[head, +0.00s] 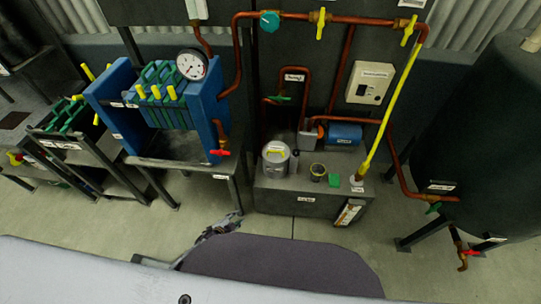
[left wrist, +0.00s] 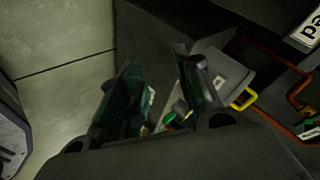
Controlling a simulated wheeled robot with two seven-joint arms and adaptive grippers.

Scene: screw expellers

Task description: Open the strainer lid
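The strainer (head: 276,160) is a grey metal pot on the dark cabinet top in the middle of the head view. My left gripper (head: 230,218) is in front of and below the cabinet, apart from the strainer. In the left wrist view the fingers of my left gripper (left wrist: 157,60) are spread with nothing held. My right gripper is not in view.
Copper pipes (head: 236,60) rise behind. A blue filter press (head: 165,100) is at left and a dark tank (head: 475,130) at right.

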